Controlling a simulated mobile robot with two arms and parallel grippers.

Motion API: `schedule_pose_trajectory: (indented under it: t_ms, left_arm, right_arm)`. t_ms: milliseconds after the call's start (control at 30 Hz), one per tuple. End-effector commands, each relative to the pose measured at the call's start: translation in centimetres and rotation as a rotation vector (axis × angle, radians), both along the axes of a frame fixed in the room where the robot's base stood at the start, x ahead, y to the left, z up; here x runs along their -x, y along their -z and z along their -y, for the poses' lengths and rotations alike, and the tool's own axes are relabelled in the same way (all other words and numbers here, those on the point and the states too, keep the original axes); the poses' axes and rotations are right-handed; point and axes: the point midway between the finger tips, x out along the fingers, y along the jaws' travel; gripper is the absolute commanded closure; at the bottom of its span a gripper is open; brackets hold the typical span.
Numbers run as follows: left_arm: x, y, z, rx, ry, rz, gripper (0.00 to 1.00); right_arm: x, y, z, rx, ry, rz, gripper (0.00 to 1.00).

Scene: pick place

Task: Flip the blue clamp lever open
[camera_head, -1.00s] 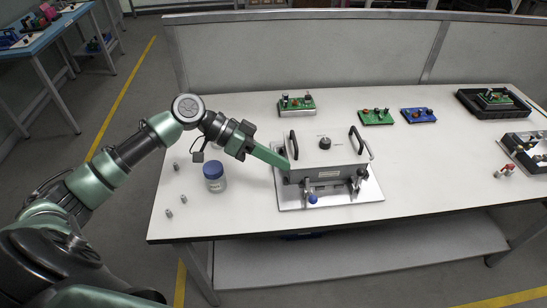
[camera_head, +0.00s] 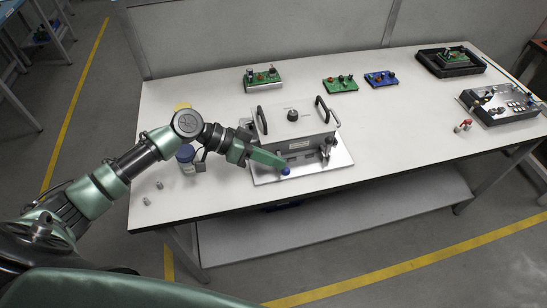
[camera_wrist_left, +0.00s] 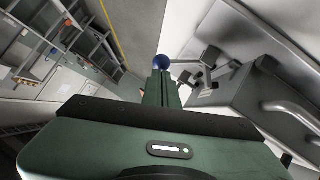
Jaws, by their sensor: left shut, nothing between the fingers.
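The blue ball knob of the clamp lever (camera_head: 285,171) is at the front edge of the metal base plate (camera_head: 330,168), in front of the grey box fixture (camera_head: 298,127). My left gripper (camera_head: 282,164) is shut and empty, its green fingertips right at the blue knob. In the left wrist view the knob (camera_wrist_left: 161,61) shows just beyond the shut fingertips (camera_wrist_left: 161,78), with a metal rod running right from it to the clamp. I cannot tell whether fingertips and knob touch. The gripper hides part of the clamp in the head view. My right gripper is not in view.
A blue-lidded jar (camera_head: 186,158) stands close to my left wrist. A second clamp (camera_head: 327,149) is at the fixture's front right. Circuit boards (camera_head: 340,84) and a black tray (camera_head: 450,61) lie farther back. The table front right is clear.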

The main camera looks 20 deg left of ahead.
Motion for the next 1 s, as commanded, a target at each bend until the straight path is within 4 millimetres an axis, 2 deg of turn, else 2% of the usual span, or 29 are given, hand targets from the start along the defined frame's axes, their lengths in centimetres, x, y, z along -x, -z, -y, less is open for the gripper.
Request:
schedule_pose_trajectory:
  t_ms: [467, 567, 1000]
  left_arm:
    - [2.1, 2.1, 1.4, -0.202, 0.003, 0.297, 1.0]
    - [2.4, 2.6, 1.6, -0.204, 0.001, 0.303, 1.0]
    - [2.4, 1.9, 1.7, -0.202, 0.0, 0.301, 1.0]
  right_arm:
    - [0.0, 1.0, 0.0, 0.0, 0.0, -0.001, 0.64]
    - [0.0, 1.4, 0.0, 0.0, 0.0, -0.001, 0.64]
    - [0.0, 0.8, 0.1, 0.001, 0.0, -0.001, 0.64]
